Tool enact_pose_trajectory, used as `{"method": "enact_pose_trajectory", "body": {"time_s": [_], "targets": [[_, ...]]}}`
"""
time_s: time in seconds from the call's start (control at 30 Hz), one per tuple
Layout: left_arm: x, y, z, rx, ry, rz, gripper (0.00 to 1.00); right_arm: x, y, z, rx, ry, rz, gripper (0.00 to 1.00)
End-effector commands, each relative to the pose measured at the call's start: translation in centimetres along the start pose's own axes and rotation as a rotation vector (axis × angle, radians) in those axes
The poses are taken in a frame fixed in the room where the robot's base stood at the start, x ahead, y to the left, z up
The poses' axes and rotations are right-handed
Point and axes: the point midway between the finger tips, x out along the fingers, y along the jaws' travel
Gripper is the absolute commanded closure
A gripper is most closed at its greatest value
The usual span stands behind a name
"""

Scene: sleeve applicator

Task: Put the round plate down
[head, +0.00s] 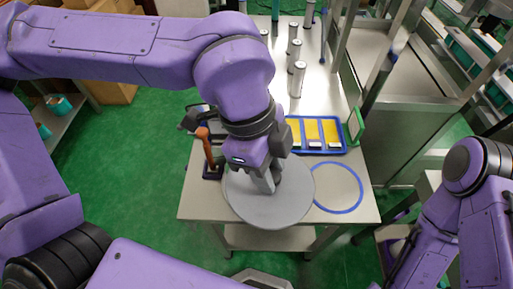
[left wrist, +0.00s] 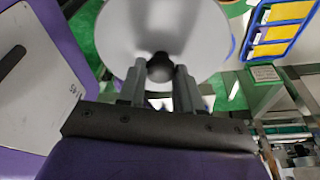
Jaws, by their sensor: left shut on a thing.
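The round plate (head: 272,208) is a grey disc over the front of the metal table in the head view. It fills the top middle of the left wrist view (left wrist: 165,30). My left gripper (left wrist: 159,82) is shut on this knob, with one finger on each side. In the head view the left gripper (head: 265,182) hides the knob. I cannot tell whether the plate touches the table. My right gripper is not in view; only my right arm shows at the right.
A blue ring (head: 338,187) is marked on the metal table (head: 362,207), partly behind the plate. A blue tray (head: 345,150) with yellow compartments lies behind it. A brown-handled tool (head: 206,145) stands left of the plate. Several silver cylinders (head: 297,80) stand farther back.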

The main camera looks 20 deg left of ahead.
Motion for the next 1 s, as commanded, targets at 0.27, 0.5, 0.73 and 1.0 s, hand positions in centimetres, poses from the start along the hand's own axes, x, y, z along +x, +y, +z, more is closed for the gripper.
{"method": "enact_pose_trajectory", "body": {"time_s": [0.27,0.5,0.73,1.0], "targets": [[2.1,-6.2,5.7,-0.005,0.000,0.008,1.00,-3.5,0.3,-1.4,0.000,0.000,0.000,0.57],[5.6,-8.7,8.6,-0.001,-0.001,0.004,1.00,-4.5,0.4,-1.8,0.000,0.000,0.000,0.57],[8.9,-9.4,10.2,0.000,-0.003,0.006,1.00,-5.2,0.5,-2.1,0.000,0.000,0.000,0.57],[9.7,-9.5,10.4,0.000,-0.001,0.002,1.00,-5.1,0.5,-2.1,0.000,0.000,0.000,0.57]]}}
